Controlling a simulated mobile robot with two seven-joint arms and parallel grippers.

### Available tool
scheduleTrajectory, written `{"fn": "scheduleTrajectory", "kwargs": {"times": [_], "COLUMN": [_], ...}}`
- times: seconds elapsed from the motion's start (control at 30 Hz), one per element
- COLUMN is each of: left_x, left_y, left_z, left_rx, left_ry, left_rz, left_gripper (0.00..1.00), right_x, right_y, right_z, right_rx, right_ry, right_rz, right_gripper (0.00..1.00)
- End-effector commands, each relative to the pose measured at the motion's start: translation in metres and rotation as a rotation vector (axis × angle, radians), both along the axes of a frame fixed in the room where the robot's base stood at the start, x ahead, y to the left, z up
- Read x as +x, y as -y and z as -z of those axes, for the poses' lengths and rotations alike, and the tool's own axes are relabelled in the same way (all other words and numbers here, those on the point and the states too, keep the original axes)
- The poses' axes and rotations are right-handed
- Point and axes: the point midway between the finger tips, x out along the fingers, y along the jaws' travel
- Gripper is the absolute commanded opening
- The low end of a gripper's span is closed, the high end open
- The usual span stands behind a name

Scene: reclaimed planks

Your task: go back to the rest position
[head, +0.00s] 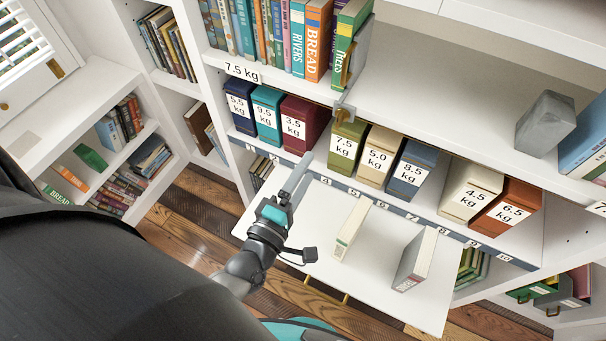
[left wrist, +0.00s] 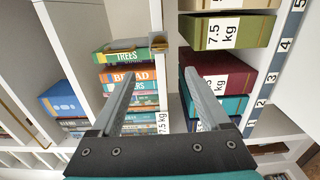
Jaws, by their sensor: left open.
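My left gripper (head: 304,166) reaches up over the pull-out white board (head: 290,235), in front of the row of weighted boxes. In the left wrist view its two fingers (left wrist: 158,76) stand apart with nothing between them. Beyond them are the upper-shelf books and the boxes. The olive 7.5 kg box (head: 347,145) and dark red 3.5 kg box (head: 304,121) are nearest to the fingertips in the head view. I cannot tell whether the fingers touch anything. My right gripper is in neither view.
A cream book (head: 350,230) and a grey-white book (head: 415,260) stand on the board. Upright books fill the upper shelf's left end, beside a metal bookend (head: 358,55). A grey block (head: 545,123) stands farther right. The shelf between is bare. Wooden floor (head: 195,215) shows at left.

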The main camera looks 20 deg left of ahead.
Motion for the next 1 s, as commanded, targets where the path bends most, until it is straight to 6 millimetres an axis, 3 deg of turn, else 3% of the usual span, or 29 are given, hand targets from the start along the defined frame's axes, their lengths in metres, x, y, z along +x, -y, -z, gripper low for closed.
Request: {"fn": "scheduleTrajectory", "kwargs": {"times": [0.6,0.7,0.77,0.87,1.0], "left_x": [-0.004,-0.005,-0.006,-0.012,-0.036], "left_y": [0.000,0.000,0.002,0.005,0.008], "left_z": [0.000,0.007,0.022,0.071,0.173], "left_rx": [-0.001,0.017,0.056,0.190,0.474], "left_ry": [0.000,-0.011,-0.038,-0.129,-0.320], "left_rz": [0.000,0.004,0.014,0.054,0.171], "left_gripper": [0.80,0.80,0.80,0.80,0.80], "right_x": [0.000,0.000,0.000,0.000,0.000], "right_y": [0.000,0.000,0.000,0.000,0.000], "right_z": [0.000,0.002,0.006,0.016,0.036], "right_rx": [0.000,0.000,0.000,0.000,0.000], "right_ry": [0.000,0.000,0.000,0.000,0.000], "right_rz": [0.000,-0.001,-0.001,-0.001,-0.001], "right_gripper": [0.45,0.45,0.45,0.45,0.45]}}
